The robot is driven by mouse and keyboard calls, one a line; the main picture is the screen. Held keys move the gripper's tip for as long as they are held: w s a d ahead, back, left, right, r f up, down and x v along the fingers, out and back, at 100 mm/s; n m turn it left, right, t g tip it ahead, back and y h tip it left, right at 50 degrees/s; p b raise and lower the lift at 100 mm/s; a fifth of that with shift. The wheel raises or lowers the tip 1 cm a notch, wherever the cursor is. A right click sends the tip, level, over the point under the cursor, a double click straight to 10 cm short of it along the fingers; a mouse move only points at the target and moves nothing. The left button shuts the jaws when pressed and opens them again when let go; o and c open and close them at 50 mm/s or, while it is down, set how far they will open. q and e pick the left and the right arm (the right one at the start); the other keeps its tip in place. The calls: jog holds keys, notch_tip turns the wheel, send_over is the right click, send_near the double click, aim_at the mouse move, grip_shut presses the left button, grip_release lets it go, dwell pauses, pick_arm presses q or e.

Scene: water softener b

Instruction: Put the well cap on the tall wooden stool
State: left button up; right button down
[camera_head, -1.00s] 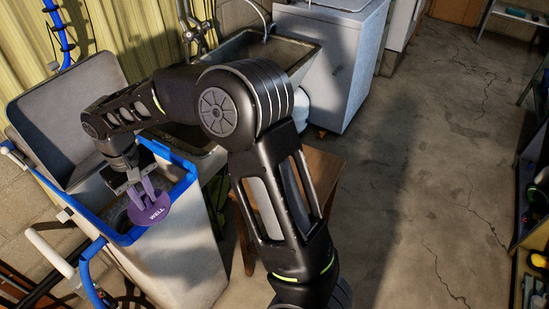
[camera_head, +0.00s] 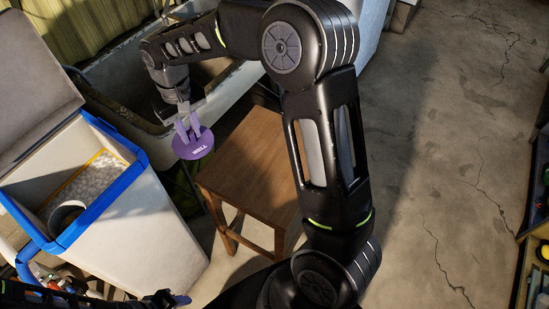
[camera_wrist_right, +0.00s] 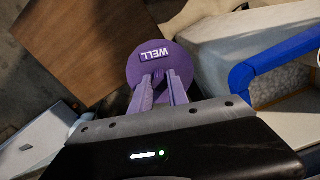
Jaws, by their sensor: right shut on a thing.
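The purple well cap (camera_head: 203,152), a round disc marked WELL, is held in my right gripper (camera_head: 187,128) above the floor, just left of the wooden stool's near-square brown top (camera_head: 262,150). In the right wrist view the cap (camera_wrist_right: 160,66) lies at the tips of my right gripper's purple fingers (camera_wrist_right: 160,88). The stool top (camera_wrist_right: 80,40) shows there at the upper left, bare where visible. My right arm covers part of the stool in the head view. My left gripper (camera_head: 172,299) shows only partly at the bottom edge; its opening is unclear.
A white bin with a blue rim (camera_head: 140,165) stands open at the left, with white pellets (camera_head: 85,185) inside and its grey lid raised. A sink basin (camera_head: 115,75) is behind. The cracked concrete floor (camera_head: 430,160) at the right is clear.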

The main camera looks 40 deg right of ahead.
jog(key=shift+d+f, duration=0.2)
jog(key=shift+f, duration=0.25)
jog(key=shift+s+d, duration=0.15)
jog(key=shift+d, duration=0.2)
jog(key=s+d+f+n, duration=0.3)
jog(key=s+d+n, duration=0.1)
jog(key=s+d, duration=0.6)
jog(key=shift+d, duration=0.75)
jog(key=shift+f+p, duration=0.3)
jog(key=shift+f, duration=2.85)
